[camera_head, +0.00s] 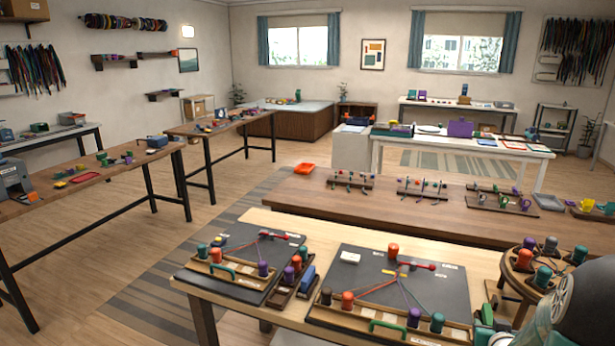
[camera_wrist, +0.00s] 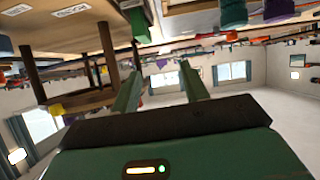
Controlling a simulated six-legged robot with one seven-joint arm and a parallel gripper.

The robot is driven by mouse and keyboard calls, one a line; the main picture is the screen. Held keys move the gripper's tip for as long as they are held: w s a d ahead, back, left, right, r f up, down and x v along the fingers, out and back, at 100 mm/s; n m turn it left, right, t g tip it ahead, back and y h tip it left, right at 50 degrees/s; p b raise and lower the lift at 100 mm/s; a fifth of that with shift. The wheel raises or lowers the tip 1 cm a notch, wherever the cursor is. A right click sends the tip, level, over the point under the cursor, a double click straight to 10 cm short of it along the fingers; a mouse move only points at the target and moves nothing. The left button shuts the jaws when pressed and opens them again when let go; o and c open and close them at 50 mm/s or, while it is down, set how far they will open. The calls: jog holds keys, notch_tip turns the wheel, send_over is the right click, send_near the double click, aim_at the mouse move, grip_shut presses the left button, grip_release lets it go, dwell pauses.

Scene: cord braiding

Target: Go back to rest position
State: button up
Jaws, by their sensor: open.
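My gripper (camera_wrist: 158,88) shows in the wrist view with its two green fingers apart and nothing between them. In the head view a rounded green and grey part of my arm (camera_head: 585,305) fills the lower right corner; the fingertips cannot be made out there. A left black braiding board (camera_head: 232,254) and a right black braiding board (camera_head: 445,292) lie on the near table. Cords run from a red clamp on each board to colored bobbins in a wooden rack along its front. An orange bobbin (camera_head: 393,251) stands at the right board's back edge.
A round wooden stand (camera_head: 510,283) with several bobbins is close to my arm at the right. A long brown table (camera_head: 400,222) with peg racks stands behind the boards. Open floor (camera_head: 95,265) lies to the left. The wrist view shows the room upside down.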

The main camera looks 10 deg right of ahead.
jog(key=a+r+n+g+y, duration=0.1)
jog(key=a+r, duration=0.5)
jog(key=a, duration=0.4)
jog(key=a+r+n+g+y, duration=0.1)
jog(key=a+r, duration=0.5)
jog(key=a, duration=0.3)
jog(key=s+a+r+n+g+y, duration=0.1)
jog(key=s+a+r+y, duration=0.1)
jog(key=s+a, duration=0.6)
jog(key=s+a+r+n+g+y, duration=0.2)
jog(key=s+a+r, duration=0.1)
jog(key=s+a, duration=0.5)
jog(key=a, duration=0.3)
jog(key=shift+n, duration=0.3)
